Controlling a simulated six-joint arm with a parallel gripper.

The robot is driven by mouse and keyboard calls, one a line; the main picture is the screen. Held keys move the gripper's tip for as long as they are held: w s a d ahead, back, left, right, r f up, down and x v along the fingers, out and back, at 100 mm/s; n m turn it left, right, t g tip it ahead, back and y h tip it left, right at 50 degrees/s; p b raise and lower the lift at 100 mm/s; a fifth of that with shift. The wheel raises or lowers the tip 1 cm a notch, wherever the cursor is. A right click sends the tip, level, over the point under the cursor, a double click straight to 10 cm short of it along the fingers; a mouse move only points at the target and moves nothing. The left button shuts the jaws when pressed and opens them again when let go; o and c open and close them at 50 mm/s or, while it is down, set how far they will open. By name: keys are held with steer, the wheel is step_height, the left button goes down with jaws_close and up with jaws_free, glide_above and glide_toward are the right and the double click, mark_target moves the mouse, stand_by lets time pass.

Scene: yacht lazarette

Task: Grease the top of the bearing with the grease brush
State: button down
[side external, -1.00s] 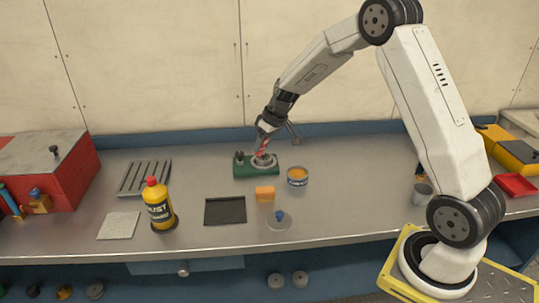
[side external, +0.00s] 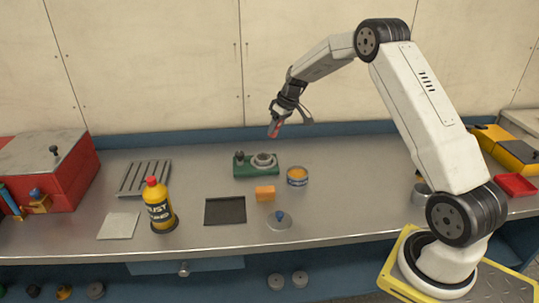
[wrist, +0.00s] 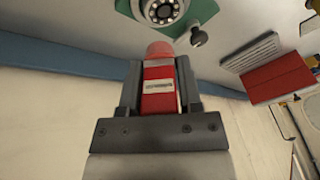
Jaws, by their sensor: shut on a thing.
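My gripper (side external: 274,124) is shut on a red-handled tool, taken to be the grease brush (side external: 275,130). In the wrist view the red brush handle (wrist: 160,88) sits between both fingers; its bristle end is hidden. The bearing (side external: 263,160) is a grey ring on a green base (side external: 247,172) on the bench. It also shows at the top of the wrist view (wrist: 162,11). The brush is above the bearing and apart from it. Whether grease lies on the bearing's top is too small to tell. An open tin of orange grease (side external: 297,176) stands right of the base.
An orange block (side external: 265,193), a round lid with a blue knob (side external: 279,219) and a dark tray (side external: 225,211) lie in front.

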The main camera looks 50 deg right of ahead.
steer(key=shift+f, duration=3.5)
steer(key=shift+w+a+f, duration=0.35)
steer(key=shift+w+a, duration=0.1)
steer(key=shift+a, duration=0.05)
steer(key=shift+w+a, duration=1.7)
steer(key=shift+w, duration=0.05)
steer(key=shift+s+d, duration=1.9)
steer(key=shift+s, duration=0.05)
steer(key=shift+s+d, duration=0.2)
steer(key=shift+d, duration=0.05)
steer(key=shift+s+a+f, duration=0.15)
steer(key=shift+s, duration=0.1)
steer(key=shift+w+a+r, duration=0.2)
steer(key=shift+w+a, duration=0.5)
steer(key=shift+w, duration=0.1)
steer(key=shift+w+a, duration=1.55)
steer(key=shift+a, duration=0.05)
steer(key=s+d, duration=0.3)
steer(key=shift+s+d, duration=0.25)
steer(key=shift+d, duration=0.05)
steer(key=shift+s+d+f, duration=0.15)
steer(key=shift+s+d, duration=0.35)
steer(key=shift+d, duration=0.05)
steer(key=shift+r, duration=4.2)
